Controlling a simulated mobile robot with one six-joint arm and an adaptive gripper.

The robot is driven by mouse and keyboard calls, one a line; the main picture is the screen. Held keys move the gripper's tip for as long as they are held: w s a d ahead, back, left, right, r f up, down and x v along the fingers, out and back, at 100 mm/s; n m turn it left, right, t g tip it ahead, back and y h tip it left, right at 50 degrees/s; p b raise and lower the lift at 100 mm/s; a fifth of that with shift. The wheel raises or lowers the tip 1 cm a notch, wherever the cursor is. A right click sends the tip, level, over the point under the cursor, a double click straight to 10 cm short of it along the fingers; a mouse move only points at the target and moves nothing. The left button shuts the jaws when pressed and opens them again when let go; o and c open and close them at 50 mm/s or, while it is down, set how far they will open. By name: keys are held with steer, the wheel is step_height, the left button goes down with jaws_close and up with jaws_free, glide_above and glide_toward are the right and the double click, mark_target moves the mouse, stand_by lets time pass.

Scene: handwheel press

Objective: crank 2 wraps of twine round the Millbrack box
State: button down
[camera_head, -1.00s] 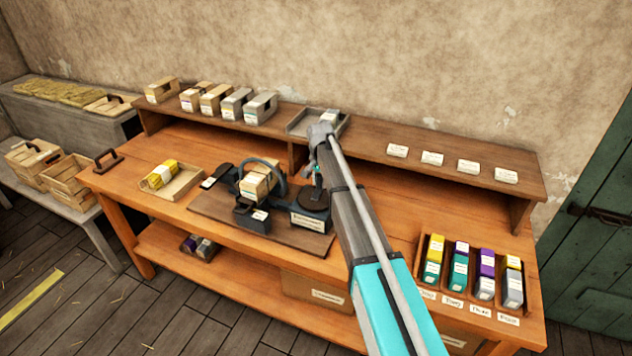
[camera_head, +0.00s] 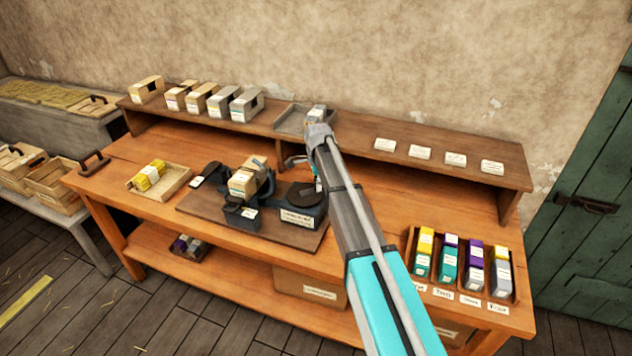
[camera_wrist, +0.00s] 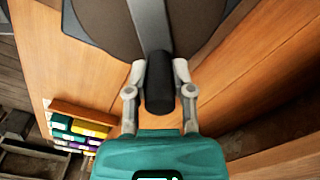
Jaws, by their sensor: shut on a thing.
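My gripper (camera_wrist: 159,72) is shut on a black crank handle (camera_wrist: 160,92) in the wrist view. The handle joins a pale metal crank arm (camera_wrist: 150,22) over a dark round wheel (camera_wrist: 105,25). In the head view my arm mostly hides the gripper and handle at the right end of the dark machine (camera_head: 298,218). A cardboard-coloured box (camera_head: 243,184) with a pale label sits in the machine, beside a dark curved ring (camera_head: 266,188). The label is too small to read, and I cannot make out any twine around the box.
A wooden tray (camera_head: 178,184) with yellow items stands left of the machine. Several boxes (camera_head: 196,98) and a grey tray (camera_head: 290,119) stand on the raised shelf. A rack of coloured blocks (camera_head: 409,262) is at the right. Bare bench lies between machine and rack.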

steer(key=shift+s+m, duration=0.5)
steer(key=shift+m, duration=0.5)
steer(key=shift+c, duration=2.4)
jaws_free()
steer(key=shift+w, duration=0.15)
